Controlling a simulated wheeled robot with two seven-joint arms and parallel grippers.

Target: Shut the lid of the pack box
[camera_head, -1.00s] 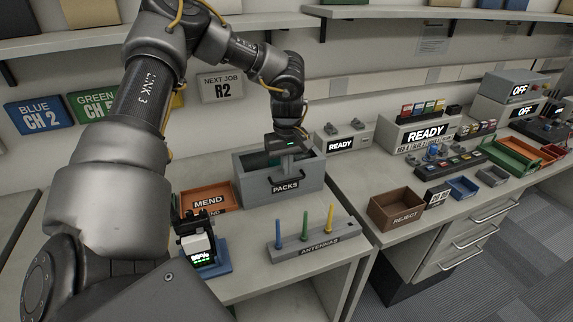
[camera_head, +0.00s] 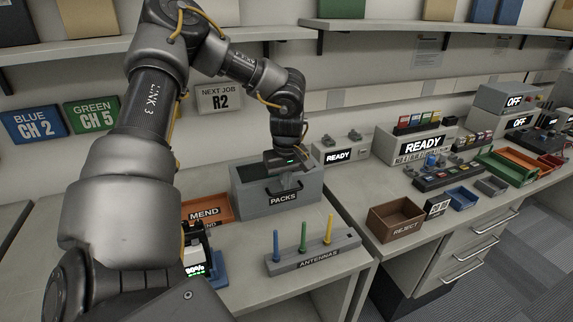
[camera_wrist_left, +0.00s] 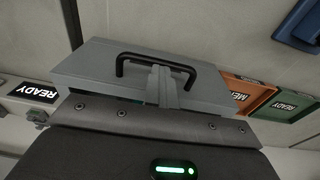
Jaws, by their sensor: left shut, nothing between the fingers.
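The grey pack box (camera_head: 249,199) stands on the left bench, with a PACKS label and a dark handle on its front. Its top shows a dark green opening at the left; I cannot make out the lid clearly. My left gripper (camera_head: 289,178) is over the front part of the box top, pointing down, shut and empty. In the left wrist view its fingers (camera_wrist_left: 162,88) overlap the box front (camera_wrist_left: 205,82) near the black handle; I cannot tell whether they touch. The gripper body hides most of the box top. My right gripper is out of view.
An orange MEND tray (camera_head: 208,211) is left of the box. An antenna rack (camera_head: 310,252) with three upright antennas stands in front of it. A READY unit (camera_head: 341,152) is behind to the right. A brown REJECT bin (camera_head: 397,218) sits further right.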

